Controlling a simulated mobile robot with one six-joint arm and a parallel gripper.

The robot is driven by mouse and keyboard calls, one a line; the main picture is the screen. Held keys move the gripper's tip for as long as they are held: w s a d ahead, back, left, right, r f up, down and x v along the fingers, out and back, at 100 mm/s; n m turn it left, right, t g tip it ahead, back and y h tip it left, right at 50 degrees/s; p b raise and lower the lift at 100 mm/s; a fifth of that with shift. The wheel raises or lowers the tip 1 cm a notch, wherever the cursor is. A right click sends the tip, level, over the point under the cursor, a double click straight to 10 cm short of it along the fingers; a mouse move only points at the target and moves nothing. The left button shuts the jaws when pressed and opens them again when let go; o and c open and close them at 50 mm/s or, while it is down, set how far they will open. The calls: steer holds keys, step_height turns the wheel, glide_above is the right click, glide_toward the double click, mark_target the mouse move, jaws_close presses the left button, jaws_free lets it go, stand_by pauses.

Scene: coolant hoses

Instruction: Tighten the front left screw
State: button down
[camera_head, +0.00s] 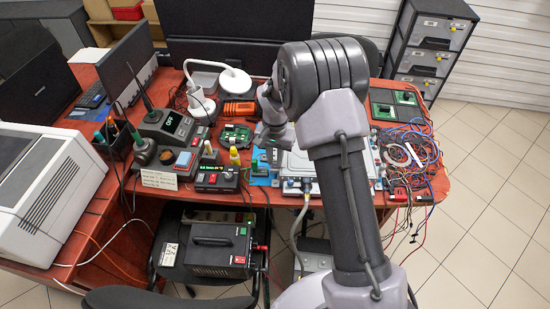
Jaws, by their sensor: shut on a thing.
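My gripper (271,147) is small in view, pointing down over the middle of the bench, left of the pale metal housing. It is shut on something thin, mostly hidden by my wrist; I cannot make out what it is. The pale metal housing (297,163) lies partly behind my arm, with a hose (299,222) running down from its front edge. The front left screw is too small or hidden to see. Whether my gripper touches anything below it cannot be told.
A small blue stand (261,181) and a dark box with a green display (216,179) stand left of the housing. A soldering station (166,126) is further left. Tangled wires (412,160) cover the right side. A power supply (215,248) sits below the bench. Bare bench is scarce.

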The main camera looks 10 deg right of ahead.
mark_target(275, 162)
steer(key=c, duration=1.3)
jaws_free()
step_height(275, 162, up, 17)
steer(key=p, duration=0.6)
steer(key=shift+r, duration=0.2)
